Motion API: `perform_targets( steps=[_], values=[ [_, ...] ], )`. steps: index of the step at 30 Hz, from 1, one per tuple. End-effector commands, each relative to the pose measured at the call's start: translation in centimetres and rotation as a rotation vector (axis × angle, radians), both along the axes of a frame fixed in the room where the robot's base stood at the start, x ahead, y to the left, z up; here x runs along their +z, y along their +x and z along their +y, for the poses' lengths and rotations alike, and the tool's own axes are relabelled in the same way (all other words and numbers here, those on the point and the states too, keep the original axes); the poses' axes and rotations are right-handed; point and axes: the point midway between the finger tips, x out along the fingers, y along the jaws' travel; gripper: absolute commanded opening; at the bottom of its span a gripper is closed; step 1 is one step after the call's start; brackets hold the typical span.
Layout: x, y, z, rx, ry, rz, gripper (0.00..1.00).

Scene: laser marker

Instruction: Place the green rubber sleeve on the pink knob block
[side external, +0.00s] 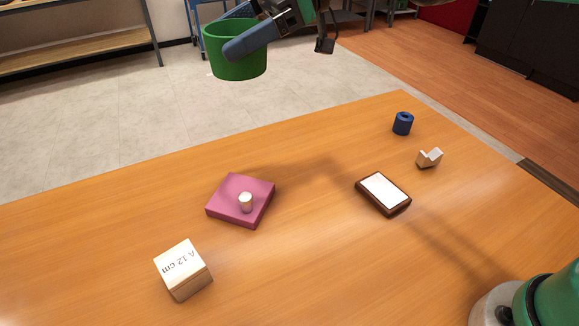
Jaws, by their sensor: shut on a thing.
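The green rubber sleeve (237,58) is a wide, open-topped ring, held high above the far side of the table at the top of the side external view. My gripper (250,40) is shut on the sleeve's wall, with one blue-grey finger across its outside. The pink knob block (226,199) is a flat square slab lying on the table, lower in the picture than the sleeve. A short whitish knob (245,203) stands up from its top. The sleeve and the block are well apart.
A wooden cube marked "A 12 cm" (183,270) sits in front of the pink block. A brown-framed white plate (384,194), a small notched wooden piece (429,158) and a blue cylinder with a hole (402,123) lie to the right. The table (310,270) is otherwise clear.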

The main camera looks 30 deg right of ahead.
Motion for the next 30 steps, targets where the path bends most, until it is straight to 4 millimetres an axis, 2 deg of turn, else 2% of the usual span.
perform_targets(
  steps=[1, 4, 7, 21, 24, 30],
  values=[
    [0.3, -0.8, 1.1, 0.03, 0.0, 0.0, 0.42],
    [0.3, -1.6, 2.1, 0.061, 0.0, 0.0, 0.42],
    [-0.9, -1.8, 2.4, 0.07, 0.0, 0.0, 0.42],
    [-13.1, -1.7, 2.4, 0.067, 0.0, 0.001, 0.42],
    [-14.7, -1.7, 2.3, 0.067, 0.0, 0.001, 0.42],
    [-16.5, -1.7, 2.3, 0.067, 0.0, 0.001, 0.42]
  ],
)
